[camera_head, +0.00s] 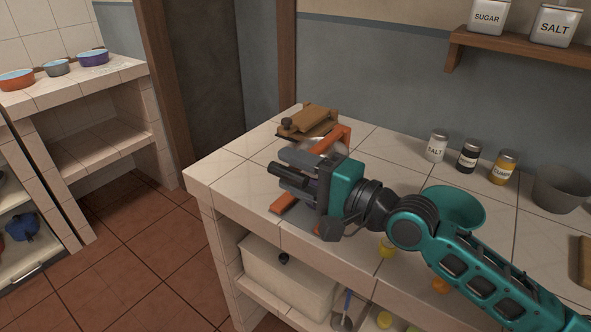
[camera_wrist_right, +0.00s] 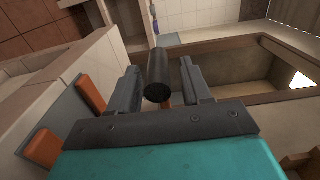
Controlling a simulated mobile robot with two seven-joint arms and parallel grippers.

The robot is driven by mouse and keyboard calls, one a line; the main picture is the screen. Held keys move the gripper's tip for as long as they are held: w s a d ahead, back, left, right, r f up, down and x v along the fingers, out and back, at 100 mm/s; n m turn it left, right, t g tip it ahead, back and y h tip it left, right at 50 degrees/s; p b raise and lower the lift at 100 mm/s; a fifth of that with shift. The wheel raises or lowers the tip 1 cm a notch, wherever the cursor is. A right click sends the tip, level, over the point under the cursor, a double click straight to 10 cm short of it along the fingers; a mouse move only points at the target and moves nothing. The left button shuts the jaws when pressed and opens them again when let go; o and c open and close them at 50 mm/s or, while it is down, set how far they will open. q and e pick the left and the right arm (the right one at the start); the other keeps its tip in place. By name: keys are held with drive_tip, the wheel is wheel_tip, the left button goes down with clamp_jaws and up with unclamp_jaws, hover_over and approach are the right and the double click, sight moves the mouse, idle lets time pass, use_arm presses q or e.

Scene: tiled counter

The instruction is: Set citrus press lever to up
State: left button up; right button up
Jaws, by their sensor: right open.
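The orange citrus press stands on the tiled counter, largely hidden behind my right gripper (camera_head: 284,170). Its orange upper frame (camera_head: 337,138) shows behind the gripper, and an orange foot (camera_head: 283,204) shows below it. The dark cylindrical lever handle (camera_wrist_right: 157,76) lies between the two open fingers of my right gripper (camera_wrist_right: 157,70) in the wrist view, with gaps at the sides. Two orange feet (camera_wrist_right: 44,148) of the press show at the left there. The lever's exact angle is hard to tell. My left gripper is not in view.
A wooden board-like object (camera_head: 312,118) lies behind the press. A teal bowl (camera_head: 455,207), salt jar (camera_head: 436,146), other jars and a grey pot (camera_head: 561,189) stand to the right. The counter's left end (camera_head: 228,170) is clear.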

clamp_jaws()
idle(0.4)
